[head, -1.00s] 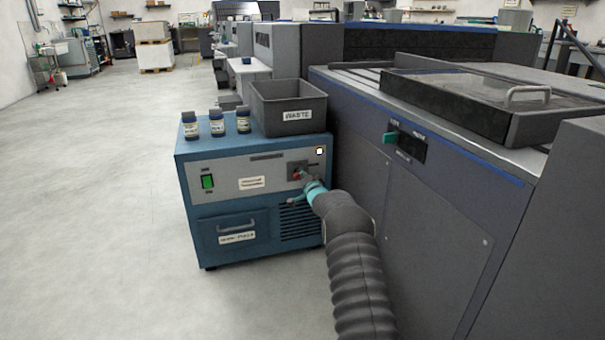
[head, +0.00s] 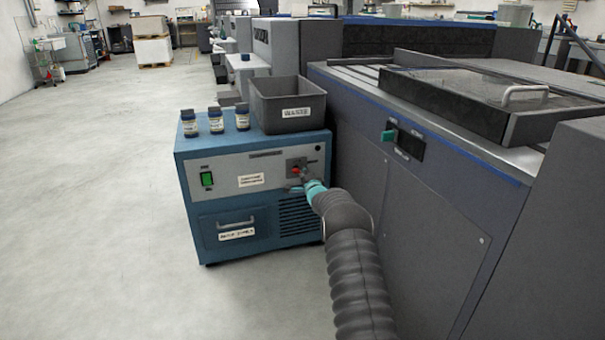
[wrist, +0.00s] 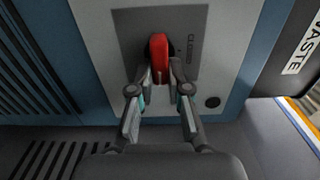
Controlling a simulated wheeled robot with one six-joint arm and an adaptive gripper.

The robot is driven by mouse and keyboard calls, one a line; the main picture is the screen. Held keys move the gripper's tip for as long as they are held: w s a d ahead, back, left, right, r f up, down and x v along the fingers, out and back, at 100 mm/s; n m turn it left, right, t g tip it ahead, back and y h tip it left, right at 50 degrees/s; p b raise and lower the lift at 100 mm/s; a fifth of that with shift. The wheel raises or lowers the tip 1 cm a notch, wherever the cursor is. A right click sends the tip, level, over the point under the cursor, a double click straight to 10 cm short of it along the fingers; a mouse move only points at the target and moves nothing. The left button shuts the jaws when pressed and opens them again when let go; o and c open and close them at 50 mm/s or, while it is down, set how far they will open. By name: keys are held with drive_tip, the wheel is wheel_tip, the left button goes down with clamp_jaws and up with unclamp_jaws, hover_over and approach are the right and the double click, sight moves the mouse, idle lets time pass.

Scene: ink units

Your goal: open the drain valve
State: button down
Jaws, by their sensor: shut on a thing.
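The drain valve's red handle (wrist: 159,50) sits on a grey plate (wrist: 125,35) in the wrist view, with the word CLOSED beside it on the right. In the head view the red handle (head: 295,171) is a small spot at the right of the blue unit's front panel, partly hidden by my gripper. My gripper (wrist: 160,78) is shut on the red handle, with one fingertip on each side of its near end. In the head view my gripper (head: 304,181) reaches the panel from the lower right, and my arm covers part of the front.
A grey WASTE bin (head: 289,104) and several small bottles (head: 216,120) stand on the blue unit (head: 232,198). A green switch (head: 207,180) is at the panel's left. A large dark machine (head: 420,215) stands close on the right. The floor at left is clear.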

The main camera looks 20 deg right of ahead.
idle(0.3)
drive_tip(key=c, duration=1.1)
unclamp_jaws()
drive_tip(key=shift+s, duration=0.15)
drive_tip(key=s, duration=1.1)
drive_tip(key=shift+s, duration=0.35)
